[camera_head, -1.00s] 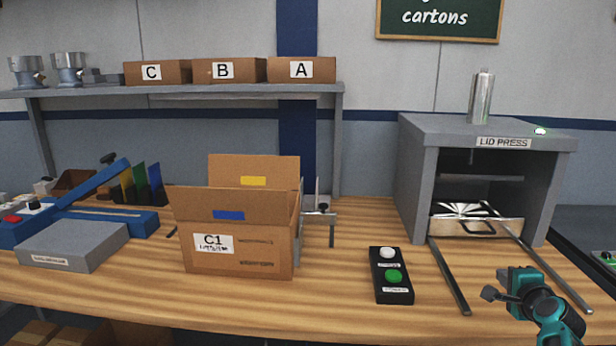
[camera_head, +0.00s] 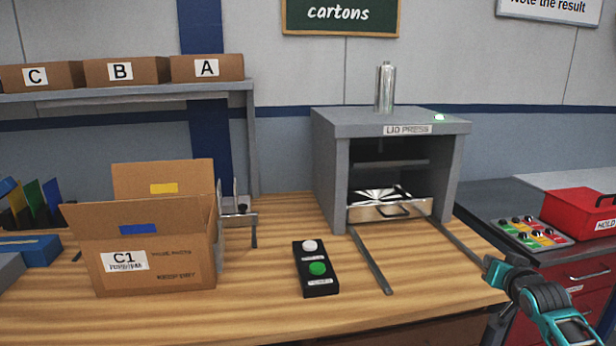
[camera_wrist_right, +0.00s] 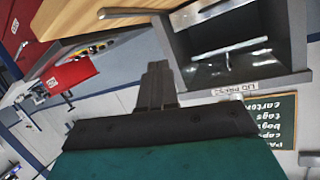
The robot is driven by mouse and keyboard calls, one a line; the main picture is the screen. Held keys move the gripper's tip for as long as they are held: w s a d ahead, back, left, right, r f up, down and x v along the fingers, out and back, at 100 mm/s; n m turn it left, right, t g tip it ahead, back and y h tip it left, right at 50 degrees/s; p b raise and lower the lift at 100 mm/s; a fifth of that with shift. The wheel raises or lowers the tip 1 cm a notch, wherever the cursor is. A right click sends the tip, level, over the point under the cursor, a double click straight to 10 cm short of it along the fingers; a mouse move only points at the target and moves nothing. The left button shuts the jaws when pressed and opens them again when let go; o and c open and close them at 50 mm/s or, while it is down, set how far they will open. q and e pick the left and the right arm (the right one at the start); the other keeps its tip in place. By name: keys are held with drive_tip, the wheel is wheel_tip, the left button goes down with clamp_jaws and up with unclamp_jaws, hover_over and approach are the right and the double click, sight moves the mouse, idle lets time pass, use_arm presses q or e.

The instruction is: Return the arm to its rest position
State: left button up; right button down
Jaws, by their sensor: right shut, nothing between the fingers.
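My right gripper (camera_head: 490,266) is at the right end of the workbench in the head view, in front of and to the right of the lid press, beside the right rail. In the right wrist view its fingers (camera_wrist_right: 158,75) are shut together with nothing between them. The lid press (camera_head: 392,124) stands at the back of the bench, and its drawer with a handle sits inside. The press also shows in the right wrist view (camera_wrist_right: 240,45). My left gripper is in neither view.
An open carton C1 (camera_head: 150,255) stands at the left. A button box (camera_head: 316,270) with white and green buttons lies in front of the press. Two rails (camera_head: 372,262) run forward from the press. A red box (camera_head: 585,212) and a panel (camera_head: 530,233) sit on a red cabinet at the right.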

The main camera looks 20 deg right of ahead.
drive_tip(key=s+a+f+n+g+y, duration=0.1)
drive_tip(key=s+a+f+n+y, duration=0.1)
drive_tip(key=s+a+f+n, duration=0.35)
drive_tip(key=s+a+f+n+y, duration=0.2)
drive_tip(key=s+a+f+n, duration=0.1)
drive_tip(key=a+f, duration=0.5)
drive_tip(key=s+a+f+n+g+y, duration=0.1)
drive_tip(key=s+a+f+n+y, duration=0.15)
drive_tip(key=s+a, duration=0.5)
drive_tip(key=s+a+f+n+g+y, duration=0.1)
drive_tip(key=s+a+f+n+y, duration=0.1)
drive_tip(key=s+a+f+n, duration=0.4)
drive_tip(key=a+r+m, duration=0.2)
drive_tip(key=a+m, duration=0.5)
drive_tip(key=a, duration=0.5)
drive_tip(key=shift+s+r+h, duration=0.2)
drive_tip(key=shift+h, duration=0.15)
